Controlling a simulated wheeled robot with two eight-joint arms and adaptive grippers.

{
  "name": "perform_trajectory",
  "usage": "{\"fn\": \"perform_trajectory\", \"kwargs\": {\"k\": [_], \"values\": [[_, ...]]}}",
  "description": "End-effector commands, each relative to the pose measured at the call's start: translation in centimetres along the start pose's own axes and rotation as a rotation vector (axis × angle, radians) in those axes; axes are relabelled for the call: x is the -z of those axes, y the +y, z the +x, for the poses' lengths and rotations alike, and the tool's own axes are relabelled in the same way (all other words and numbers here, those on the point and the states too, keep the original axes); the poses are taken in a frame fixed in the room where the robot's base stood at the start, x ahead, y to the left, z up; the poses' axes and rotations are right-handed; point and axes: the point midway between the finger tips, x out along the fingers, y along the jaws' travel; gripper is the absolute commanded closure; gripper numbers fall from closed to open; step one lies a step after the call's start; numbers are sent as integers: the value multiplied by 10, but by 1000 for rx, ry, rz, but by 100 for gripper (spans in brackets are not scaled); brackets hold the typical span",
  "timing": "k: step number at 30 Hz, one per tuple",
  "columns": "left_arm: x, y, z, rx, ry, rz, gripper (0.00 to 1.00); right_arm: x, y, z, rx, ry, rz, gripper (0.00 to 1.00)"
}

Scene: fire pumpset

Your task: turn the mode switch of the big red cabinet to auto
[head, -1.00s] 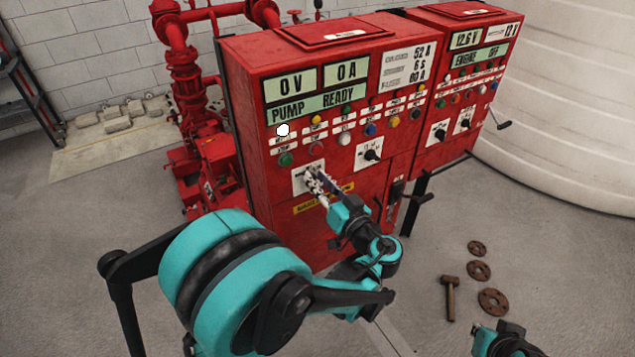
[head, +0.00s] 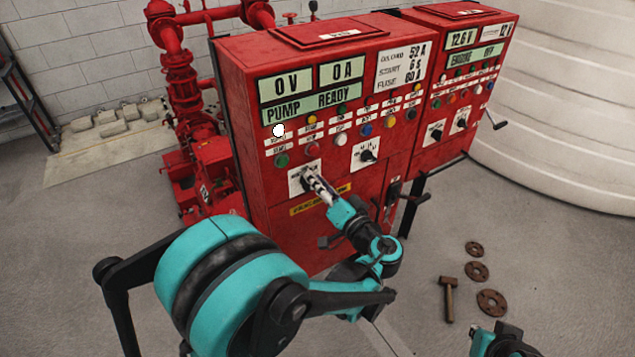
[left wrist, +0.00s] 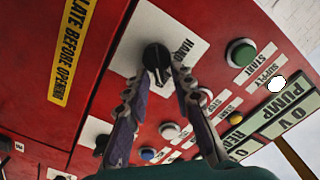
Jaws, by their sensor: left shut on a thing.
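The big red cabinet (head: 290,240) stands in the middle of the head view, with displays reading 0 V, 0 A and PUMP READY. Its mode switch is a black knob on a white plate (head: 294,184), low on the left of the front; my gripper partly hides it there. In the left wrist view the black knob (left wrist: 156,56) shows, with the word HAND beside it. My left gripper (head: 312,178) is shut on the knob, its fingertips on either side of it in the left wrist view (left wrist: 158,88). A teal part of my right arm shows at the bottom right; its fingers are hidden.
A second black knob (head: 368,156) sits on a white plate to the right. Coloured buttons line the front above. A second red cabinet (head: 460,100) adjoins on the right. A hammer (head: 448,300) and rusty flanges (head: 491,303) lie on the floor.

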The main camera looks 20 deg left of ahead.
Motion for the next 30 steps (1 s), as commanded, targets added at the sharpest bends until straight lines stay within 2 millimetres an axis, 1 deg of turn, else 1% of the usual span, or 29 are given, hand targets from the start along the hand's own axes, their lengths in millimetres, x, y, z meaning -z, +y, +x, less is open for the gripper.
{"fn": "perform_trajectory", "kwargs": {"k": [8, 9, 10, 17, 20, 23, 26, 30], "values": [[-1, 1, 0, -2, -3, 0, 100, 0, 0, 0, 0, 0, 0, 100], [-1, 1, 0, -2, -3, -1, 73, 0, 0, 0, 0, 0, 0, 100], [-1, 1, 0, -2, -3, -1, 71, 0, 0, 0, 0, 0, 0, 100], [-1, 0, 0, -1, -1, -1, 71, 0, 0, 0, 0, 0, 0, 100], [0, 1, -3, -2, 0, -1, 71, 0, 0, 0, 0, 0, 0, 100], [0, 1, -15, -3, 1, -1, 71, 0, 0, 0, 0, 0, 0, 100], [1, 1, -34, -5, 3, 0, 71, 0, 0, 0, 0, 0, 0, 100], [0, 1, -66, -6, 3, 0, 71, 0, 0, 0, 0, 0, 0, 100]]}}
